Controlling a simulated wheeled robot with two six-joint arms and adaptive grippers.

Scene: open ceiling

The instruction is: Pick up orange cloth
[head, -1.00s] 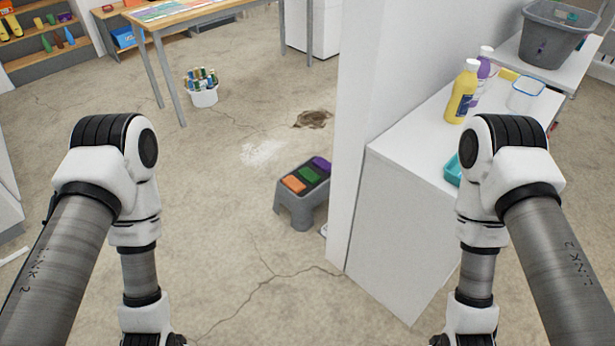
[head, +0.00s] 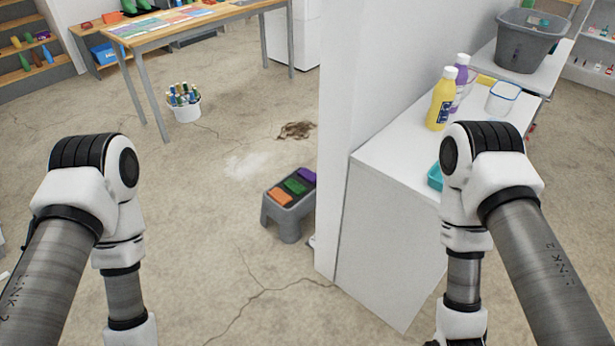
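The orange cloth (head: 281,196) lies folded on the left end of a low grey step stool (head: 290,221) on the floor, in the middle of the head view. A green cloth (head: 296,186) and a purple cloth (head: 307,175) lie beside it on the same stool. My two arms hang down at the left and right sides of the view, well apart from the stool. Both grippers are below the picture's bottom edge, so their state is hidden.
A white cabinet (head: 385,240) and wall end stand just right of the stool. Yellow (head: 441,100) and purple bottles stand on the cabinet. A white bucket (head: 187,110) sits near the table (head: 150,42). A brown spill (head: 297,130) and white powder (head: 247,163) mark the floor. Floor ahead is open.

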